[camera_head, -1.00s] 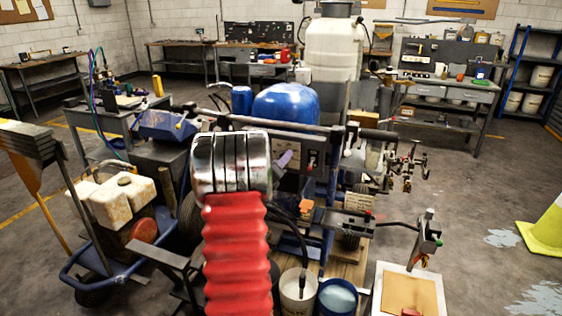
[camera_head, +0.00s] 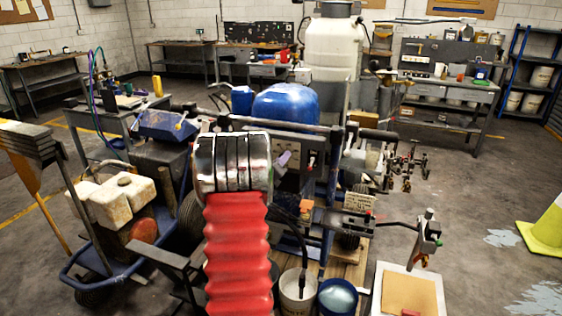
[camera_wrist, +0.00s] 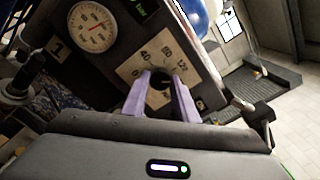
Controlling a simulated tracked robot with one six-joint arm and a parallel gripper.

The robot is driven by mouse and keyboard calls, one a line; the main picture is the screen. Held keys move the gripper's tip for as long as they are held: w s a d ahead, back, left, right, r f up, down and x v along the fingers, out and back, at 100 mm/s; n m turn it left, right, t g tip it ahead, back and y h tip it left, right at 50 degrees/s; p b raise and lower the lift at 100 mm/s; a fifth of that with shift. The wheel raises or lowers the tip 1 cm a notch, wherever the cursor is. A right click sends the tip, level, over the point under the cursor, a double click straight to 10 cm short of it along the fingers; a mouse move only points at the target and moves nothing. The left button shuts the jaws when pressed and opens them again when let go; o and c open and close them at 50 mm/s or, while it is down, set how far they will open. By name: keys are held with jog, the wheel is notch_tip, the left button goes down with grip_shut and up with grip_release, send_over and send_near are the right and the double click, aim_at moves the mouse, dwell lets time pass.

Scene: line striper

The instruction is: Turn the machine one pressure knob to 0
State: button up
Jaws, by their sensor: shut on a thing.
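In the wrist view, the purple fingers of my gripper (camera_wrist: 161,82) are shut on a dark round knob (camera_wrist: 159,96), one finger on each side. The knob sits on a pale dial plate (camera_wrist: 133,69) with printed numbers such as 40, 80 and 120. Where the knob points is hidden between the fingers. A round white gauge (camera_wrist: 90,27) with a red needle is on the same dark panel, up and left of the knob. In the head view, my gripper (camera_head: 285,158) is small and purple at the machine's dark panel, partly behind my arm.
A small plate marked 1 (camera_wrist: 58,46) is left of the dial. The machine has a blue tank (camera_head: 286,104) behind the panel. Buckets (camera_head: 299,291) stand below in front. A yellow-green cone (camera_head: 546,228) is at the right, with open floor around it.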

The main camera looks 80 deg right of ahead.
jog(key=shift+n, duration=0.4)
jog(key=n, duration=0.3)
jog(key=shift+w, duration=0.1)
jog(key=n, duration=0.5)
jog(key=shift+f, duration=0.15)
jog(key=shift+s+a+f+n+t, duration=0.1)
jog(key=shift+n+t, duration=0.15)
jog(key=shift+n, duration=4.2)
jog(key=shift+s+d+f+n+t, duration=0.1)
jog(key=shift+n+t, duration=0.2)
jog(key=shift+n, duration=4.1)
jog(key=shift+s+a+f+n+t, duration=0.1)
jog(key=shift+n+t, duration=0.15)
jog(key=shift+n, duration=4.2)
